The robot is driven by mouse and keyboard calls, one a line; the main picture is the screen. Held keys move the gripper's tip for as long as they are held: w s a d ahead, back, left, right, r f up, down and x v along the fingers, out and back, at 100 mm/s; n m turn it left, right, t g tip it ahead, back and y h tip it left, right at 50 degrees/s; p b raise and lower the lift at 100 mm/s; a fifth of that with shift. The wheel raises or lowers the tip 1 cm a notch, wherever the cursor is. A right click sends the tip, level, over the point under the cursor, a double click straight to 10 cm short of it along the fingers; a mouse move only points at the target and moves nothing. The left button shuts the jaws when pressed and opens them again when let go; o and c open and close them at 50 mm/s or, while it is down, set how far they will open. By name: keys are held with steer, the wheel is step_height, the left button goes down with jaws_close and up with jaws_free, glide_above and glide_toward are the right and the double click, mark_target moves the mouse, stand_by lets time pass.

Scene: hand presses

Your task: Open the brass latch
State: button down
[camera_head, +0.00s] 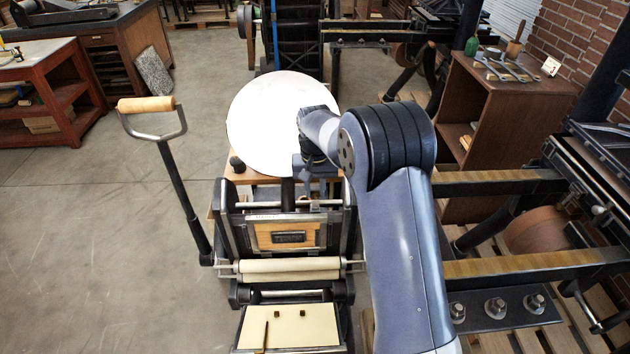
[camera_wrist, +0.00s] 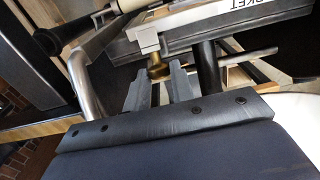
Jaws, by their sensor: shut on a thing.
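The brass latch (camera_wrist: 158,69) shows in the wrist view as a small round brass knob below a pale metal block (camera_wrist: 148,40). My gripper (camera_wrist: 159,78) has its two grey fingertips on either side of the knob, shut on it. In the head view my gripper (camera_head: 314,178) reaches down behind the upper frame of the hand press (camera_head: 223,232), on its right side. I cannot make out the latch in the head view. How far the latch is turned is unclear.
A large white disc (camera_head: 262,125) stands just behind my gripper. A lever with a wooden handle (camera_head: 147,104) rises at the left. Rollers (camera_head: 290,267) and a cream board (camera_head: 290,330) lie in front. A wooden cabinet (camera_head: 500,125) stands right. The floor at left is clear.

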stand_by(0.3)
steer(key=c, duration=1.3)
jaws_free()
steer(key=shift+o, duration=0.2)
steer(key=shift+r, duration=0.15)
step_height(320, 180, up, 11)
steer(key=b, duration=0.1)
steer(key=shift+f+b, duration=0.2)
steer(key=shift+b, duration=0.1)
steer(key=shift+f, duration=0.15)
step_height(320, 180, down, 11)
steer(key=shift+p, duration=0.5)
steer(key=shift+b, duration=0.4)
steer(key=shift+s+t+b, duration=0.15)
steer(key=shift+t+b, duration=0.2)
steer(key=shift+t, duration=0.05)
